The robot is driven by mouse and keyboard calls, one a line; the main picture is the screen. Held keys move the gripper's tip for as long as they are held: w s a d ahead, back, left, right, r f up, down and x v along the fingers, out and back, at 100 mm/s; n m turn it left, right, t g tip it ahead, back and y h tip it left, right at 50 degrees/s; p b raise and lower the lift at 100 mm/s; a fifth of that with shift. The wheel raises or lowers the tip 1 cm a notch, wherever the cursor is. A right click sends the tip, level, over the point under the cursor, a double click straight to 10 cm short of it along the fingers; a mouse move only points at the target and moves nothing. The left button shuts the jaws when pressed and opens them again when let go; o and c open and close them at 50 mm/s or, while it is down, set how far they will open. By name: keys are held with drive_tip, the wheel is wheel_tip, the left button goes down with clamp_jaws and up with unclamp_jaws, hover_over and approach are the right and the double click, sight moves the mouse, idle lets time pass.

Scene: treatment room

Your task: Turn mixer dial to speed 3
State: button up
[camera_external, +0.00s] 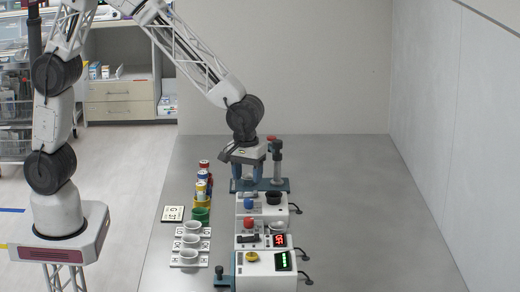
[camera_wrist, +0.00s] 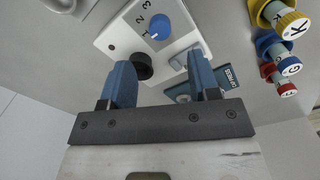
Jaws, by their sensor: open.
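The mixer is a white box (camera_external: 241,209) with a blue dial (camera_external: 248,204) on its top, in the middle of the table. In the wrist view the blue dial (camera_wrist: 161,26) is at the top centre, with the numbers 1, 2 and 3 printed beside it. Its white mark appears to point toward the 1. My gripper (camera_external: 246,184) hangs above the table just behind the mixer. In the wrist view my gripper (camera_wrist: 162,80) is open, with nothing between its two blue fingers. The dial lies beyond the fingertips and apart from them.
A black round part (camera_wrist: 143,67) sits on the box near my left finger. A teal base with a post (camera_external: 277,160) stands behind the mixer. Boxes with a red dial (camera_external: 248,223) and a yellow dial (camera_external: 252,257) stand in front. Coloured bottles (camera_external: 202,188) stand left. The table's right side is clear.

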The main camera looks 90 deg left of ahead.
sight(248, 200)
drive_tip(key=shift+w+f, duration=0.1)
drive_tip(key=shift+f, duration=3.8)
drive_tip(key=shift+c, duration=0.3)
drive_tip(key=c, duration=0.9)
drive_tip(key=shift+o, duration=0.2)
